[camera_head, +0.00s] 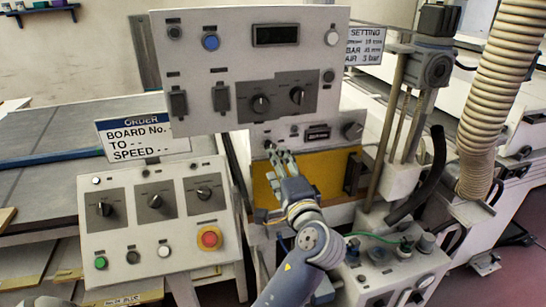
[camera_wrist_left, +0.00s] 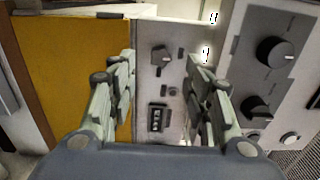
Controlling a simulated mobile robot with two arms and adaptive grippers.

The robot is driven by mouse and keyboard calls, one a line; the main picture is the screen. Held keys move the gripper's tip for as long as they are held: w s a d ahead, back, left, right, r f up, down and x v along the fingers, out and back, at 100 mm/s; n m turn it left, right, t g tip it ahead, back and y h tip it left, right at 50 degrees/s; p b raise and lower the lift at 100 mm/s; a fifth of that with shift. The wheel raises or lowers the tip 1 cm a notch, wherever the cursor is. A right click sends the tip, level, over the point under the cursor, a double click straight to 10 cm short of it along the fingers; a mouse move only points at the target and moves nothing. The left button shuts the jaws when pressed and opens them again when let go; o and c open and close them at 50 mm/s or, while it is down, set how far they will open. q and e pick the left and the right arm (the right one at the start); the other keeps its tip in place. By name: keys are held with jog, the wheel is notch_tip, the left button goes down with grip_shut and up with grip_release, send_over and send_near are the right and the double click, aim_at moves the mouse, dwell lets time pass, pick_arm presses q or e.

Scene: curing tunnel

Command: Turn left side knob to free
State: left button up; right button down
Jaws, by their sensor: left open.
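A narrow light-grey strip panel lies below the upper control box. At its left end is a small dark knob with a pointer, which shows in the left wrist view (camera_wrist_left: 160,55) on a grey square plate. In the head view the fingertips largely cover that knob. A similar knob (camera_head: 352,130) sits at the strip's right end. My left gripper (camera_head: 280,153) is open in front of the strip's left part. In the left wrist view its fingers (camera_wrist_left: 160,95) stand apart with nothing between them, and the knob appears beyond the fingertips. My right gripper is not in view.
The upper control box (camera_head: 342,60) overhangs the strip, with two knobs on its lower plate. A counter display (camera_head: 317,132) is on the strip and a yellow panel (camera_head: 325,178) is below. A sloped console (camera_head: 160,246) with a red button (camera_head: 209,237) stands left.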

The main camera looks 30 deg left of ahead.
pick_arm(q)
jog(key=v, duration=0.5)
dwell(0.4)
